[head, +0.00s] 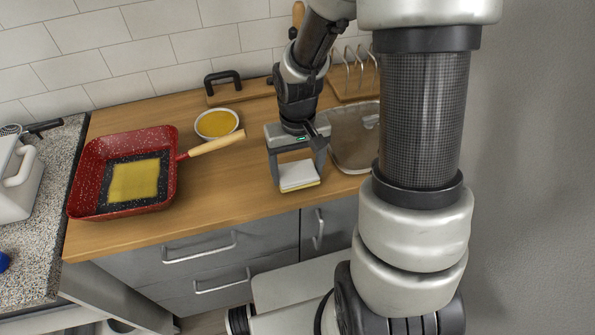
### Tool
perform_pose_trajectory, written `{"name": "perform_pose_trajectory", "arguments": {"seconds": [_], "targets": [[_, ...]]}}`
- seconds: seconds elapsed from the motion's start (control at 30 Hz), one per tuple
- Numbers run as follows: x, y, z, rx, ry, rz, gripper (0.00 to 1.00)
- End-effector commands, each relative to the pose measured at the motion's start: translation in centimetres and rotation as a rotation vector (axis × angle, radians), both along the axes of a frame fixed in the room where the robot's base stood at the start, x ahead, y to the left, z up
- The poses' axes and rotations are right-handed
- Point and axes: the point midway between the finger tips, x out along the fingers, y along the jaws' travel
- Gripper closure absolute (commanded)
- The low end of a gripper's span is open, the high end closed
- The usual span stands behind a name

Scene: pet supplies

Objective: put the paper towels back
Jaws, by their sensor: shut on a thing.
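A small flat white stack with a yellow lower edge (299,177) is between the fingers of my gripper (298,167), over the front part of the wooden counter. It looks like the paper towels, but I cannot tell for sure. My gripper points down and is shut on it. I cannot tell whether the stack touches the counter or hangs just above it. No separate holder for paper towels can be made out.
A red square pan (84,186) with a yellow square in it stands left on the wooden counter (228,190). A bowl of yellow contents (217,124) is behind its handle. A glassy tray (352,150) and a wire rack (355,72) are right of my gripper.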

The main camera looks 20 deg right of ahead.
Motion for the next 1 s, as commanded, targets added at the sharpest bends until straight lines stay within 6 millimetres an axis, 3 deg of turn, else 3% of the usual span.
{"name": "perform_pose_trajectory", "arguments": {"seconds": [0.07,0.43,0.47,0.57,0.83,1.0], "targets": [[-0.1,0.0,-0.9,0.001,0.002,-0.001,0.47],[0.0,0.0,-1.4,0.0,-0.001,-0.001,0.47],[0.0,0.0,-1.2,0.0,-0.001,-0.001,0.21],[0.0,0.0,-1.1,0.0,-0.001,-0.001,0.07],[0.0,0.0,-1.0,0.0,0.0,-0.001,0.07],[0.1,0.0,0.4,-0.001,-0.004,-0.001,0.07]]}}
